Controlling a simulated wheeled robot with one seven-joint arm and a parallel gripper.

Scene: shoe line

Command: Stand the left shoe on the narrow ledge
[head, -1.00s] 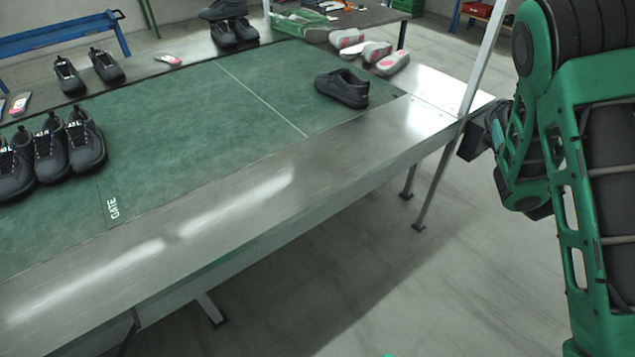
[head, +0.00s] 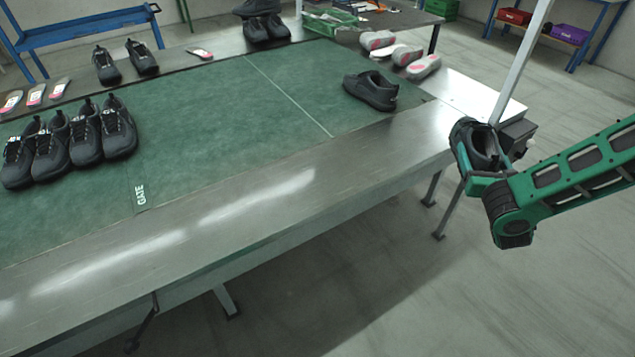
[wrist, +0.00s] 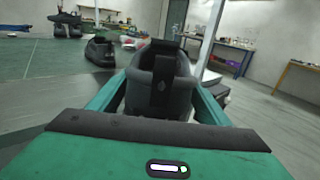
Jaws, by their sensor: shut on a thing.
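My gripper (head: 480,168) is shut on a dark shoe (head: 482,146), held near the right end of the table by the pale post. In the wrist view the shoe (wrist: 160,88) sits between the green fingers, with its heel and pull tab towards me. Its sole is hidden, and I cannot tell whether it touches anything. A bare steel strip (head: 250,205), apparently the narrow ledge, runs along the table's front edge. A single black shoe (head: 372,90) stands on the green mat near the strip's right end; it also shows in the wrist view (wrist: 100,50).
The green mat (head: 230,125) has a clear middle and a "GATE" mark. Several black shoes (head: 85,138) stand in a row at left. Pale soles (head: 424,66) lie at the far right corner. The post (head: 522,60) and a black box (head: 517,137) are close beside the held shoe.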

